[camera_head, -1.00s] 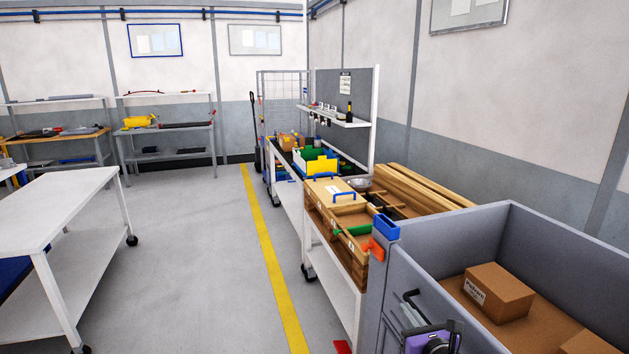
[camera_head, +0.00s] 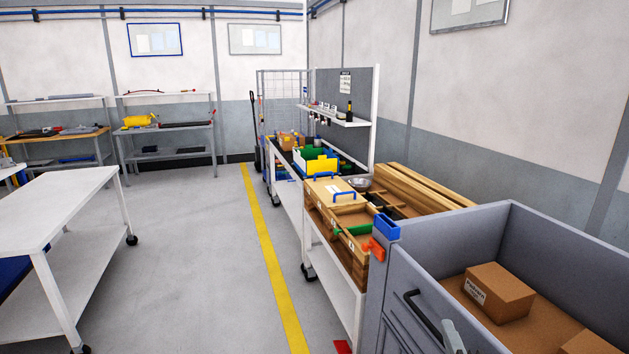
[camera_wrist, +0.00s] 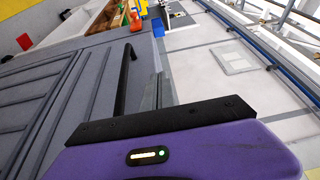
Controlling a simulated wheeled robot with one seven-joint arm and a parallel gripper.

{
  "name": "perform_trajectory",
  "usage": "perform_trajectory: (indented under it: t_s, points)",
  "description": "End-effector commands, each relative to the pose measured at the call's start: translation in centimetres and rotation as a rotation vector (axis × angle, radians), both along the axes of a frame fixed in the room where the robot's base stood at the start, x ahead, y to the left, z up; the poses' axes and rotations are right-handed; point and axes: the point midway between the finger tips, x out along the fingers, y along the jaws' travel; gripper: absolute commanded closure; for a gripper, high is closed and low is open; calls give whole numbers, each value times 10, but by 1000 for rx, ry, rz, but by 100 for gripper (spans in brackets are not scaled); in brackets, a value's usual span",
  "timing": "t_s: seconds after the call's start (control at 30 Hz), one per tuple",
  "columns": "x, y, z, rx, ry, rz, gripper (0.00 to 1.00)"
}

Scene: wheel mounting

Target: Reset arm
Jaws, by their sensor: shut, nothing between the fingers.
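My gripper (camera_wrist: 158,92) shows in the wrist view as a purple body with a black bar, and narrow grey fingers stick out beyond it. The fingers are shut with nothing between them. In the head view only pale fingertips of my gripper (camera_head: 454,336) show at the bottom edge, in front of the grey bin's panelled side. A black bar handle (camera_wrist: 126,72) on that side lies just left of the fingers in the wrist view. It also shows in the head view (camera_head: 420,312). I cannot tell how far the fingers are from it.
The grey bin (camera_head: 538,228) on the right holds cardboard boxes (camera_head: 500,291). Beside it a white cart carries a wooden tray (camera_head: 347,250). A white table (camera_head: 62,205) stands at left. The floor (camera_head: 200,240) between them is clear, with a yellow line (camera_head: 268,250).

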Motion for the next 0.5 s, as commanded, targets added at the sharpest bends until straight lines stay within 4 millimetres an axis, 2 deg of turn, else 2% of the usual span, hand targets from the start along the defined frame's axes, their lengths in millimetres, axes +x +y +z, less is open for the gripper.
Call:
perform_trajectory:
  t_s: [0.03, 0.2, 0.5]
  points:
    - [-25, -1, -7, -136, 8, -11, 100]
    - [-97, 2, -15, -557, 17, -33, 100]
    - [-222, 25, -15, -1125, 44, -23, 100]
